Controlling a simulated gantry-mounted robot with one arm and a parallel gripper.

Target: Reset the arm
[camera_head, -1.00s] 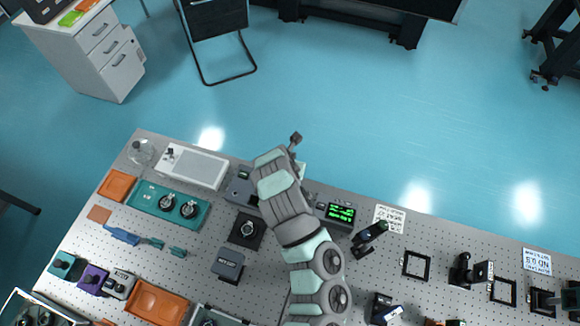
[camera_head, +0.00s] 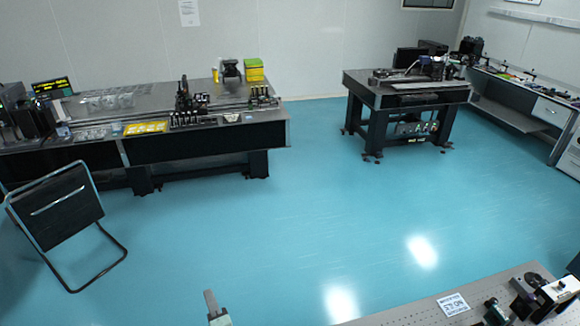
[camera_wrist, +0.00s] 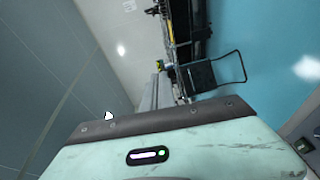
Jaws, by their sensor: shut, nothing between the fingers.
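My gripper (camera_head: 211,300) shows at the bottom edge of the head view as a narrow grey piece over mint-green casing. It points up over the bare floor, left of the near table's corner, and is shut with nothing in it. The rest of my arm is out of the head view. In the wrist view, the mint-green housing with a small lit display fills the bottom. Narrow grey fingers (camera_wrist: 152,95) seem to stick out beyond its dark edge, with no object at them.
The near perforated optical table (camera_head: 420,312) shows only its corner at bottom right. A black chair (camera_head: 62,210) stands at left; it also shows in the wrist view (camera_wrist: 205,77). Two optical tables (camera_head: 215,140) (camera_head: 405,95) stand far back. The floor (camera_head: 270,235) between is clear.

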